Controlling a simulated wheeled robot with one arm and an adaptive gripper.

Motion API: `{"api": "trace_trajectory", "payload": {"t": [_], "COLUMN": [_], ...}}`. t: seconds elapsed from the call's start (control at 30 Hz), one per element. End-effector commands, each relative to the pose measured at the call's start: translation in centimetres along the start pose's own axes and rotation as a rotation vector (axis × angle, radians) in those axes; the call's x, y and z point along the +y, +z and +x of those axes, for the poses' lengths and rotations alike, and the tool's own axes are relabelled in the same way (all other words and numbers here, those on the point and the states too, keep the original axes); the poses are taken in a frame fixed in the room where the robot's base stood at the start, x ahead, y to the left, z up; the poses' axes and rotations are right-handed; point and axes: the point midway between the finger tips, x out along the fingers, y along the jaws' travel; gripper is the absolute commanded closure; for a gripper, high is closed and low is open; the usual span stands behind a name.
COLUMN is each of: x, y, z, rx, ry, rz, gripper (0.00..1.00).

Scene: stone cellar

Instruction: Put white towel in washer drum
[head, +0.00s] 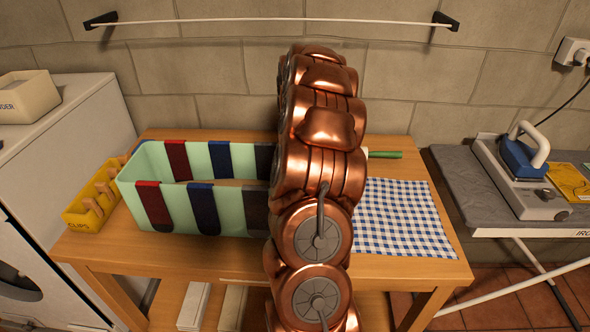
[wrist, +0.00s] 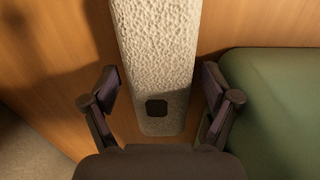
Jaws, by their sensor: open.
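In the wrist view a long white, rough-textured piece (wrist: 155,45), which looks like the white towel, lies on a wooden surface with a small dark square at its near end. My gripper (wrist: 160,88) is open, one finger on each side of its near part, apart from it as far as I can tell. My gripper is hidden in the head view behind my copper arm. I cannot tell for sure where the towel is in the head view. A white machine (head: 75,135) with a dark round opening (head: 18,284), likely the washer, stands at the left edge, partly cut off.
A green thing (wrist: 280,105) lies close to my right finger. The wooden table (head: 100,250) bears a mint box (head: 240,198) with hanging strips, a yellow clips box (head: 88,212) and a checked cloth (head: 402,216). White (head: 193,306) and beige items lie below. An ironing board (head: 455,175) stands right.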

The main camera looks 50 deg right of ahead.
Motion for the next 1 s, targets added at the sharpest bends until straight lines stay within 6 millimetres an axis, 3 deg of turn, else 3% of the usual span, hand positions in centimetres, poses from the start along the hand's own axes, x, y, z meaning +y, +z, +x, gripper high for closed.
{"api": "trace_trajectory", "payload": {"t": [0.27,0.7,1.0], "x": [0.1,0.1,0.1], "y": [0.0,0.0,0.0], "z": [-1.5,-9.0,-11.8], "rx": [0.0,0.0,0.0], "ry": [0.003,0.004,0.003], "rz": [0.001,0.0,0.001], "gripper": [0.13,0.13,0.13]}}
